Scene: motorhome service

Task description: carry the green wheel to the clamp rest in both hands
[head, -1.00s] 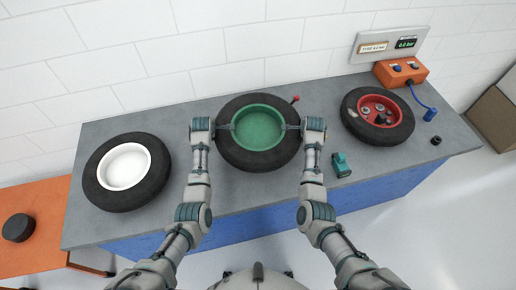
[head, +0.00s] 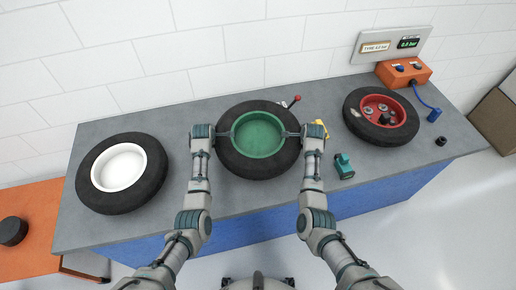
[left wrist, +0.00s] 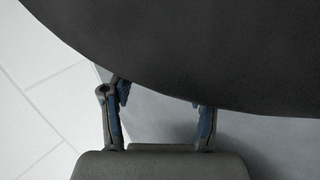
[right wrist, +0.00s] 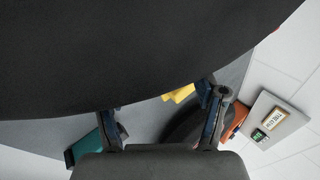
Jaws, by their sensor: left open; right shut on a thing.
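The green wheel (head: 257,137), a black tyre around a green rim, lies over the middle of the grey bench. My left gripper (head: 229,133) is at its left side, open; in the left wrist view its fingers (left wrist: 158,115) are apart at the tyre's edge. My right gripper (head: 291,134) is at its right side, shut on the wheel. The dark tyre fills the top of the right wrist view (right wrist: 130,50).
A white-rimmed wheel (head: 121,170) lies left, a red-rimmed wheel (head: 380,112) right. A teal tool (head: 344,166) and a yellow piece (head: 320,125) are near my right gripper. An orange box (head: 404,73) with a blue hose stands back right. An orange table (head: 35,225) is at left.

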